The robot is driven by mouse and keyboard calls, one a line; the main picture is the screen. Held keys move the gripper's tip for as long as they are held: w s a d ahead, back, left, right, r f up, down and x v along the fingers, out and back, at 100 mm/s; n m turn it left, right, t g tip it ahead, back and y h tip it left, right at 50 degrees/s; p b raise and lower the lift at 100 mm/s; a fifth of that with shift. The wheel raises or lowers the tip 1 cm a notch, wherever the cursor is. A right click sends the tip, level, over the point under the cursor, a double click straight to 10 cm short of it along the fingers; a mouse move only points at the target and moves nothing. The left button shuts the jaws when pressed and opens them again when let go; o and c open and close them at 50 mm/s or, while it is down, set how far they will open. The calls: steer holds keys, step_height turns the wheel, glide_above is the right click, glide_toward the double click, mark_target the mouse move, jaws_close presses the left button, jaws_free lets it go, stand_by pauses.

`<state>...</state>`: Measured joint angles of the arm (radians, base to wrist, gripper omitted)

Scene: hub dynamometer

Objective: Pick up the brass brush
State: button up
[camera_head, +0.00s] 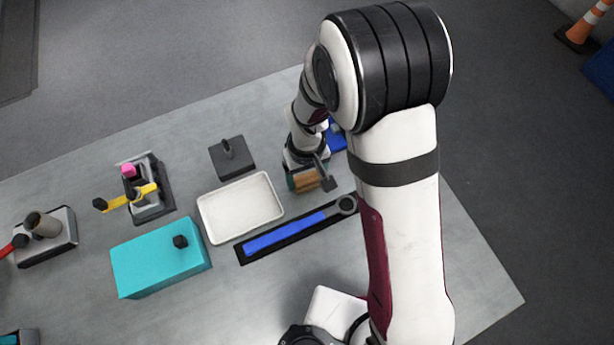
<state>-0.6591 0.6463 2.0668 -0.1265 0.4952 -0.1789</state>
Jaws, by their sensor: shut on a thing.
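The brass brush appears to be the small brown-orange block (304,182) at the end of my arm, right of the white tray. My gripper (312,179) is shut on it, with a dark finger showing on its right side. My gripper points down over the table, and my wrist hides part of the grip. I cannot tell whether the brush touches the table or is held just above it.
A white tray (206,222) lies left of my gripper. A blue-handled wrench (290,231) lies in a dark holder in front. A teal box (150,266), a dark post on a base (233,166), and a fixture with a yellow lever (146,190) stand left. A blue object (337,139) is partly hidden behind my arm.

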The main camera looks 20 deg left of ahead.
mark_target(307, 177)
step_height(307, 177, up, 4)
steer(key=shift+r, duration=0.1)
steer(key=w+d+r, duration=0.1)
steer(key=d+r, duration=0.5)
steer(key=d, duration=0.5)
steer(key=shift+w+d+r, duration=0.2)
steer(key=shift+d+r, duration=0.05)
steer(key=shift+d, duration=0.05)
